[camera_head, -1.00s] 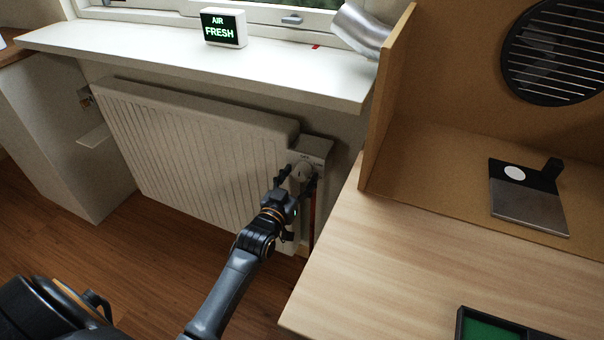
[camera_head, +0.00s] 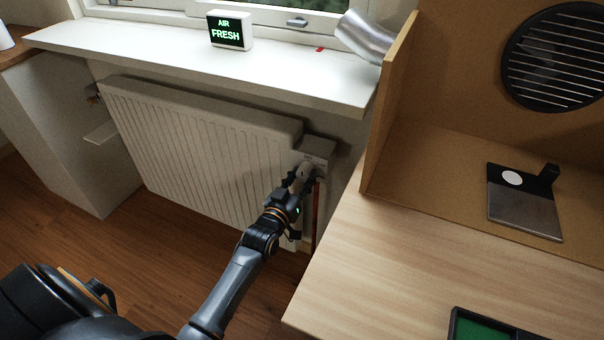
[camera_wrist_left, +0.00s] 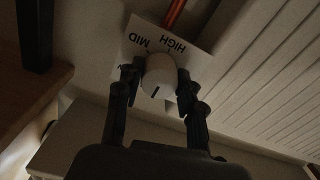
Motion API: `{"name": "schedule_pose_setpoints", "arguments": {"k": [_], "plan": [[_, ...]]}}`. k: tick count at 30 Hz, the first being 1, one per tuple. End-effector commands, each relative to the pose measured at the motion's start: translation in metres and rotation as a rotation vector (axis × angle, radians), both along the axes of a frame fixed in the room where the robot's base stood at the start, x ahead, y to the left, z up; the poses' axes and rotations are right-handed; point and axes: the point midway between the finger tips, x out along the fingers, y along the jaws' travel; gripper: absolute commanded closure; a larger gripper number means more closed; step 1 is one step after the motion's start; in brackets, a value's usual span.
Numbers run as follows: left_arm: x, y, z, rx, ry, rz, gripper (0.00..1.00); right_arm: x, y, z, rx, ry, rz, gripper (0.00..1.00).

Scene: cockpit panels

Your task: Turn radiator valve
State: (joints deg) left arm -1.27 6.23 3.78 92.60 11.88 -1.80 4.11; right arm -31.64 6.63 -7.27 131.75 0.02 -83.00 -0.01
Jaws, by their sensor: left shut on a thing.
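The white radiator (camera_head: 200,150) hangs under the window sill. Its valve knob (camera_head: 303,172) is at the right end, below a pale label plate (camera_head: 316,160). My left gripper (camera_head: 303,182) is shut around the knob. In the left wrist view the round white knob (camera_wrist_left: 160,78) sits between the two dark fingers of my left gripper (camera_wrist_left: 157,82). The plate (camera_wrist_left: 200,62) there reads MID and HIGH. A short dark line shows on the knob face, on the side away from these words. My right gripper is not in view.
A wooden desk (camera_head: 400,250) with an upright side panel (camera_head: 389,110) stands close to the right of the valve. The white sill (camera_head: 160,55) juts out above, holding a sign (camera_head: 230,30) reading AIR FRESH. A red pipe (camera_head: 316,215) runs below the valve. Open floor (camera_head: 150,245) lies left.

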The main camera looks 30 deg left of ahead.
Motion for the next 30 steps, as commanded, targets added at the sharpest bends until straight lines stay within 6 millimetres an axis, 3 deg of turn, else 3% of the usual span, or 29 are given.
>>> {"name": "schedule_pose_setpoints", "arguments": {"k": [9, 10, 13, 23, 30], "plan": [[0.0, 0.0, 0.0, -0.006, -0.002, -0.001, 0.94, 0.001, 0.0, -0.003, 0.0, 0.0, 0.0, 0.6], [0.0, 0.0, 0.0, -0.006, -0.002, -0.001, 0.6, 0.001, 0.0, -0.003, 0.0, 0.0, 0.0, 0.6], [0.0, 0.0, 0.0, -0.006, -0.002, -0.001, 0.4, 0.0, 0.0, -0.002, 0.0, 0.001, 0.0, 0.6], [-0.001, 0.0, 0.0, -0.005, -0.001, -0.001, 0.39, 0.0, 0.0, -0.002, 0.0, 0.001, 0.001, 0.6], [-0.033, -0.002, -0.001, -0.004, 0.002, 0.0, 0.39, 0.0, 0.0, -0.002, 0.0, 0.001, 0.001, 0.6]]}}
